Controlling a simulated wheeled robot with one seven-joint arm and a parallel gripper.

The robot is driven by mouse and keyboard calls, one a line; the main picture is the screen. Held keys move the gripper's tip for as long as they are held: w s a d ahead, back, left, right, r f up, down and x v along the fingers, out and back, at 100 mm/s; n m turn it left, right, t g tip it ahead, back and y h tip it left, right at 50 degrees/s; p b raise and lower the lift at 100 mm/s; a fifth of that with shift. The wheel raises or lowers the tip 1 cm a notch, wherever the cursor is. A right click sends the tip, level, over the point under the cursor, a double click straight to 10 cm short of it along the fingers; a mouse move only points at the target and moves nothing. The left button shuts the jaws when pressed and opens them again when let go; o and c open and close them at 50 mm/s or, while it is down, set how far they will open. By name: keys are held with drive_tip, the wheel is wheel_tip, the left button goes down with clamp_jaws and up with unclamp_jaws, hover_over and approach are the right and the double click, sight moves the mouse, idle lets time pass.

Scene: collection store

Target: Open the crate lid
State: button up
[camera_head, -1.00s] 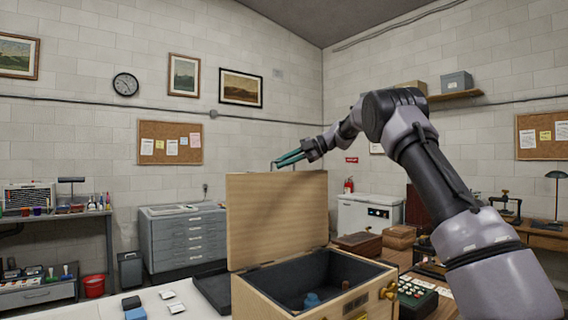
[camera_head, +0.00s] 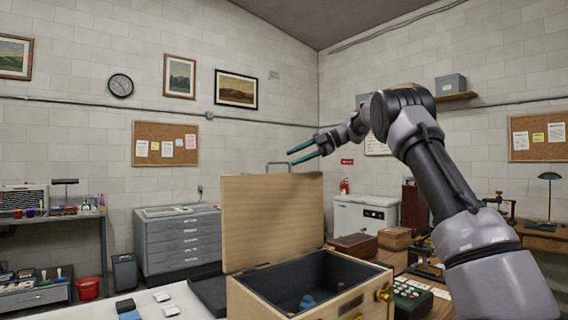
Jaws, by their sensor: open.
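A metal handle (camera_head: 279,164) shows at the lid's top edge. My gripper (camera_head: 300,154) is open and empty, its two teal fingers pointing left, just above and right of the handle in the picture. It appears apart from the handle.
A brown box (camera_head: 354,245) and a green keyed device (camera_head: 411,297) lie right of the crate. A dark tray (camera_head: 209,292) and small white pieces (camera_head: 171,310) lie to its left. A grey drawer cabinet (camera_head: 180,242) stands behind.

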drive_tip(key=shift+v, duration=2)
drive_tip(key=shift+r, duration=0.1)
drive_tip(key=s+d+n+t+h, duration=0.2)
drive_tip(key=s+d+n+h, duration=0.1)
drive_tip(key=s+n, duration=0.75)
drive_tip(key=s+d+n+t+h, duration=0.1)
drive_tip(key=s+d+n+h, duration=0.2)
drive_tip(key=s+n, duration=0.75)
drive_tip(key=s+d+f+n+t+h, duration=0.1)
drive_tip(key=s+d+f+n+h, duration=0.1)
drive_tip(key=s+f+n, duration=0.4)
drive_tip(key=s+d+f+n+t+h, duration=0.2)
drive_tip(key=s+f+n, duration=0.5)
drive_tip(key=s+n, duration=0.4)
drive_tip(key=s+d+h, duration=0.1)
drive_tip(key=s+d, duration=0.1)
drive_tip(key=s, duration=0.3)
drive_tip(key=shift+d+f+t, duration=0.2)
drive_tip(key=shift+f+t, duration=0.1)
